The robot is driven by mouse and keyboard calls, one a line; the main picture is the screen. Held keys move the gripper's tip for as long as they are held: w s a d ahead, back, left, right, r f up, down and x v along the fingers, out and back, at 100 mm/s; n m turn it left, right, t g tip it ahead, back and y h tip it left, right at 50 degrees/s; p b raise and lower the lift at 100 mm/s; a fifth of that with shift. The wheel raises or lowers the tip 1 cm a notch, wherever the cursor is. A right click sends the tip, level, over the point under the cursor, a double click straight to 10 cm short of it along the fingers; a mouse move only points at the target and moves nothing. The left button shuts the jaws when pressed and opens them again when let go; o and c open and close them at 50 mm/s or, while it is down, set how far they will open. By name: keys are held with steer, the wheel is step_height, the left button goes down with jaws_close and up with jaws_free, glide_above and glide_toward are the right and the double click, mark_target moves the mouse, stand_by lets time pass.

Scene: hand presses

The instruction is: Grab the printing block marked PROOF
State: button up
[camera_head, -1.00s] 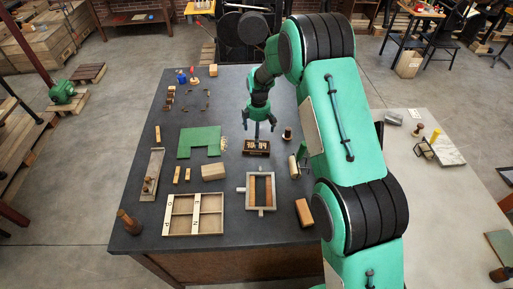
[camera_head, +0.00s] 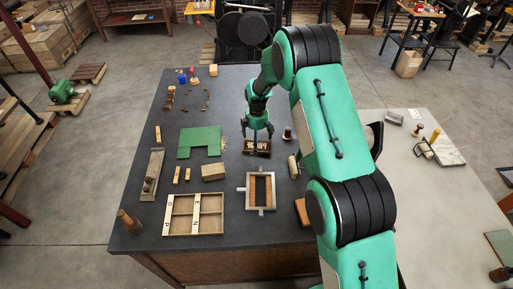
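No other block in view reads clearly as PROOF.
A metal frame (camera_head: 250,203) stands just in front of the block. A small knobbed stamp (camera_head: 287,134) and a roller (camera_head: 293,166) are to the right. A green board (camera_head: 188,150), a wooden block (camera_head: 213,172) and a divided tray (camera_head: 169,227) lie to the left.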

stand_by(0.4)
steer(key=c, duration=1.3)
steer(key=shift+r, duration=0.15)
steer(key=shift+r, duration=0.75)
step_height(320, 180, up, 2)
steer(key=shift+s, duration=0.1)
steer(key=s+d, duration=0.1)
steer(key=s, duration=0.9)
steer(key=s+d+r, duration=0.1)
steer(key=s, duration=0.4)
steer(key=shift+s+d+r, duration=0.1)
steer(key=shift+s+d, duration=0.2)
steer(key=shift+d, duration=0.05)
